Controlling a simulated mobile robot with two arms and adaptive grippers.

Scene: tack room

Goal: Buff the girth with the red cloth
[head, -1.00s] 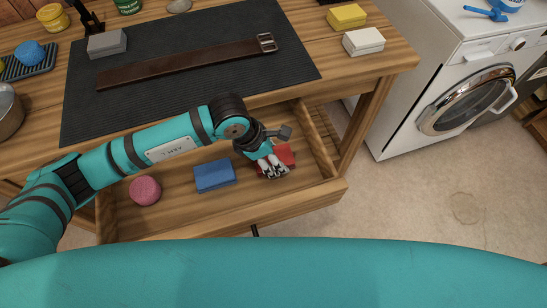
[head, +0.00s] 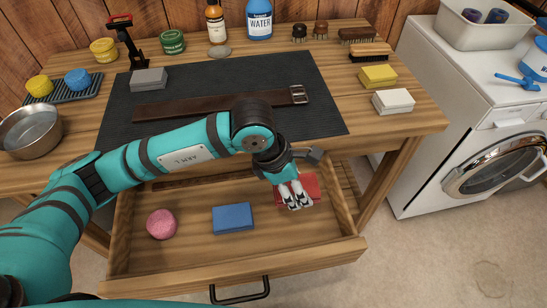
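The girth is a dark brown leather strap (head: 210,105) with a metal buckle at its right end, lying flat on a dark ribbed mat (head: 330,118) on the wooden bench. The red cloth (head: 312,187) lies in the right part of the open drawer (head: 280,252), partly covered by my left gripper. My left gripper (head: 295,204) reaches down into the drawer at the cloth, its fingers pointing down. Whether the fingers are closed on the cloth is not clear. My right gripper is not in view.
The drawer also holds a blue block (head: 233,218) and a round pink sponge (head: 161,224). A grey block (head: 149,79) sits on the mat. Yellow (head: 378,76) and white (head: 393,101) blocks stand at the right, a metal bowl (head: 30,132) at the left, bottles and tins behind.

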